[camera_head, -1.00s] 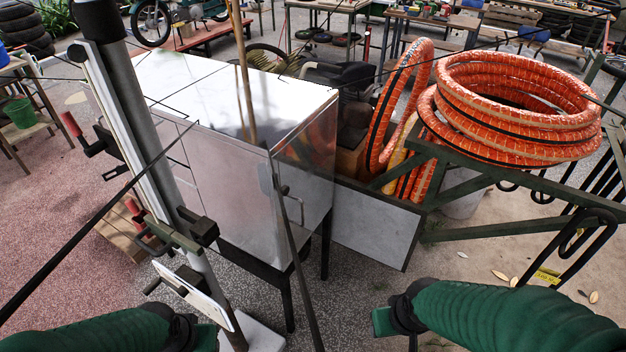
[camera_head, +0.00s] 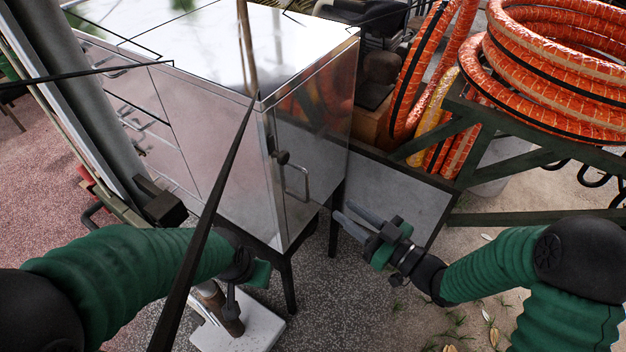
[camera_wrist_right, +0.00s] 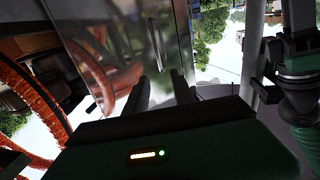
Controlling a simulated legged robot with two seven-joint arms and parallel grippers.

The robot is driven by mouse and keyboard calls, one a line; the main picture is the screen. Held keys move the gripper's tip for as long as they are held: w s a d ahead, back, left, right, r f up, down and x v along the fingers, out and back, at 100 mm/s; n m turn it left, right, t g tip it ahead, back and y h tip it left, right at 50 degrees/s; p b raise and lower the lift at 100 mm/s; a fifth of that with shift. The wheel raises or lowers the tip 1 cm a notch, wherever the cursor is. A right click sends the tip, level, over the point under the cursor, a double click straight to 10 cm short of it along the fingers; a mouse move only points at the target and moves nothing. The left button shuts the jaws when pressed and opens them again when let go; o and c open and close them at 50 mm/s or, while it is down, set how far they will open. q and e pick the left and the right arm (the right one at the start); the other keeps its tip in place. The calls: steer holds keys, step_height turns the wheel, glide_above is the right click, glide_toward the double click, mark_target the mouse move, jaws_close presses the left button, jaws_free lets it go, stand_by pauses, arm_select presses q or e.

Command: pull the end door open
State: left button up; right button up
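The shiny metal cabinet's end door (camera_head: 312,140) faces front right and looks closed. It carries a bar handle (camera_head: 299,184) and a dark latch knob (camera_head: 281,157). In the right wrist view the door (camera_wrist_right: 120,50) stands ahead, with its handle (camera_wrist_right: 158,42) beyond the fingers. My right gripper (camera_head: 344,210) is right of and below the handle, apart from it, fingers pointing toward the cabinet. Its two fingers (camera_wrist_right: 160,88) are spread with nothing between them. My left gripper (camera_head: 250,270) is low in front of the cabinet; its fingertips are not clear.
Orange hose coils (camera_head: 560,70) rest on a green metal frame (camera_head: 480,130) at the right. A grey panel (camera_head: 392,200) stands right of the door. A grey post (camera_head: 75,90) rises at the left. A thin dark rod crosses before the cabinet.

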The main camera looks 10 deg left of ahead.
mark_target(307, 181)
steer(key=b+x, duration=0.1)
steer(key=x, duration=1.3)
steer(key=shift+d+f, duration=0.1)
steer(key=shift+c, duration=0.2)
jaws_close()
steer(key=shift+d, duration=0.1)
